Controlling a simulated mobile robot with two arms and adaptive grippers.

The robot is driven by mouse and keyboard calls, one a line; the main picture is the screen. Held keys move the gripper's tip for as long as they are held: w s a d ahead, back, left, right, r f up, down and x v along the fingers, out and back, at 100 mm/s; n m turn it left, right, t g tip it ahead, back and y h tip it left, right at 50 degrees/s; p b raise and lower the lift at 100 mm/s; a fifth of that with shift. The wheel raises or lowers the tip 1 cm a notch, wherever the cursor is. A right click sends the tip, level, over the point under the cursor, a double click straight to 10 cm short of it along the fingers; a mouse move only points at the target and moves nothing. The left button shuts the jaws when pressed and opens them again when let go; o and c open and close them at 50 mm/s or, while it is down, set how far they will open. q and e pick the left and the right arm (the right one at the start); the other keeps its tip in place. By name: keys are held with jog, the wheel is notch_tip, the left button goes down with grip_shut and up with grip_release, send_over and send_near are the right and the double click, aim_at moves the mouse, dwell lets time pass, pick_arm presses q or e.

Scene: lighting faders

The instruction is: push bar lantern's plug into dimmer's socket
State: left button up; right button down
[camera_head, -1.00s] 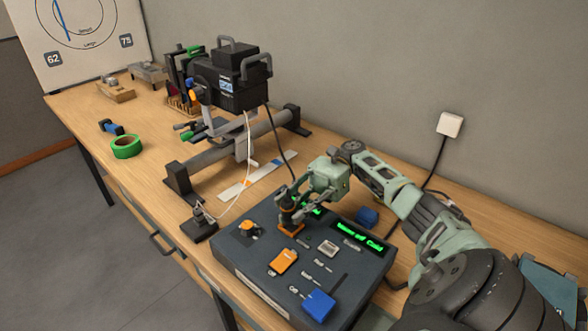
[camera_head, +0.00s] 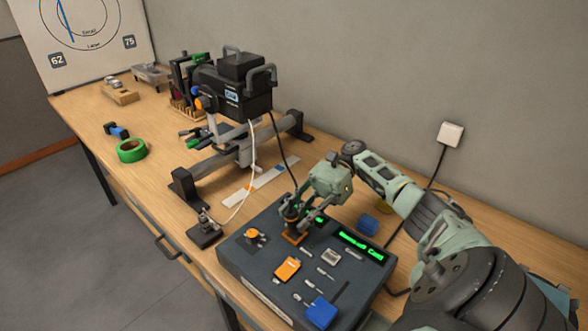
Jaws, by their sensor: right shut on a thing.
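The black bar lantern (camera_head: 236,88) sits on a stand in the middle of the table. Its black cable (camera_head: 282,150) runs down to my right gripper. My right gripper (camera_head: 293,214) is shut on the dark plug (camera_head: 291,212), held roughly upright. The dimmer (camera_head: 262,270) is the dark console at the front, with a green-lit display. An orange socket piece (camera_head: 293,238) on its top is just under the plug. The fingers partly hide the plug, and I cannot tell whether it touches or enters the socket. My left gripper is not in view.
Orange (camera_head: 287,269) and blue (camera_head: 321,312) blocks stand on the console. A blue block (camera_head: 368,224) is behind it. A small black device (camera_head: 204,233) with a white cable lies left of it. Green tape (camera_head: 132,150) lies farther left, and a wall outlet (camera_head: 451,133) is at the right.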

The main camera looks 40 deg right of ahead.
jog(key=shift+s+d+r+p, duration=0.65)
jog(key=shift+d+r+p, duration=0.25)
jog(key=shift+p, duration=0.35)
jog(key=w+a+r+n+y+b, duration=0.1)
jog(key=b, duration=0.5)
jog(key=shift+w+r+b, duration=0.1)
jog(key=shift+w+b, duration=0.05)
jog(key=shift+b, duration=0.15)
jog(key=shift+a+r+y+b, duration=0.2)
jog(key=shift+r+y+b, duration=0.35)
jog(key=shift+b, duration=0.15)
notch_tip(320, 180, down, 5)
jog(key=b, duration=0.6)
jog(key=shift+f, duration=0.15)
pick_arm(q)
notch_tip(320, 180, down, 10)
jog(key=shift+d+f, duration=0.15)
pick_arm(e)
jog(key=shift+f, duration=0.1)
